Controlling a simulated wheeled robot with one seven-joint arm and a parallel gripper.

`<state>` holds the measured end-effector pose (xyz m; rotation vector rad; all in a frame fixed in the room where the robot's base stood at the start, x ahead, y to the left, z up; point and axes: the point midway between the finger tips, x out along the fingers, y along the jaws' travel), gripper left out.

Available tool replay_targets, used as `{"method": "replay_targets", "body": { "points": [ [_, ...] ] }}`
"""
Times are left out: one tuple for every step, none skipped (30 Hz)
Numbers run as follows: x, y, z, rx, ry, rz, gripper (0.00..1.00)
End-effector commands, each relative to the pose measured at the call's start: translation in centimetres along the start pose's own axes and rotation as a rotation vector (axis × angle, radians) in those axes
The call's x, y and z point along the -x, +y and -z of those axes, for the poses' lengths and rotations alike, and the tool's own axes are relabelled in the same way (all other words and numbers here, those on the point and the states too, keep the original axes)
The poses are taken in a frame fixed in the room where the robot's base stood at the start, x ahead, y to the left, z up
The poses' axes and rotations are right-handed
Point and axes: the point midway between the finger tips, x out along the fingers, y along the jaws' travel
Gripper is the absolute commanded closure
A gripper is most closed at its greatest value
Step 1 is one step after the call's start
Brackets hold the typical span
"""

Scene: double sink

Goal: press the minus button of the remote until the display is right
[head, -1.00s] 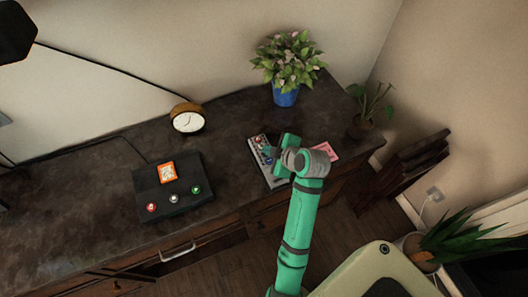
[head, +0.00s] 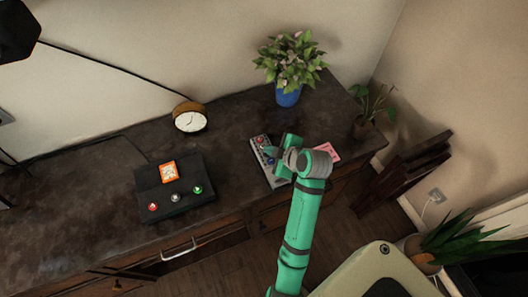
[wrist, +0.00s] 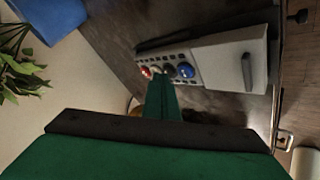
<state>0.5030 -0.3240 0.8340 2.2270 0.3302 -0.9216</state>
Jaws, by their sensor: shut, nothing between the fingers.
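The remote (head: 257,144) is a pale grey slab on the dark dresser top, partly hidden behind my arm. In the wrist view the remote (wrist: 232,62) shows a row of coloured buttons, with a red one (wrist: 146,72) at the left and a blue one (wrist: 186,70) at the right. My gripper (head: 268,151) is over the button end of the remote. In the wrist view its shut green fingers (wrist: 161,80) reach to the button row, between red and blue. They cover part of the row. I cannot tell whether they touch a button. No minus sign or display reading is legible.
A blue flowerpot (head: 288,95) and a pink card (head: 327,151) are near the remote. The dresser's left part is mostly clear.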

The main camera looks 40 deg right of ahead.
Motion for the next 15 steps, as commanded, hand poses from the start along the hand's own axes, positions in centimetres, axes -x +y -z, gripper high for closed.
{"method": "replay_targets", "body": {
  "points": [
    [0.24,0.18,0.12,0.001,0.000,-0.002,1.00],
    [0.37,0.25,0.21,0.001,0.001,-0.002,1.00],
    [0.54,0.34,0.33,0.002,0.001,-0.002,1.00],
    [0.65,0.38,0.43,0.003,0.001,-0.002,1.00],
    [0.74,0.41,0.53,0.003,0.002,-0.001,1.00],
    [0.84,0.43,0.63,0.004,0.002,0.000,1.00],
    [0.88,0.43,0.71,0.004,0.003,0.001,1.00],
    [0.90,0.43,0.76,0.005,0.003,0.002,1.00],
    [0.91,0.42,0.82,0.005,0.003,0.003,1.00],
    [0.89,0.41,0.86,0.006,0.004,0.003,1.00],
    [0.88,0.39,0.88,0.006,0.004,0.003,1.00],
    [0.86,0.38,0.91,0.006,0.004,0.004,1.00],
    [0.85,0.37,0.93,0.007,0.005,0.004,1.00],
    [0.84,0.37,0.94,0.007,0.005,0.004,1.00],
    [0.83,0.36,0.95,0.007,0.005,0.004,1.00]
  ]
}}
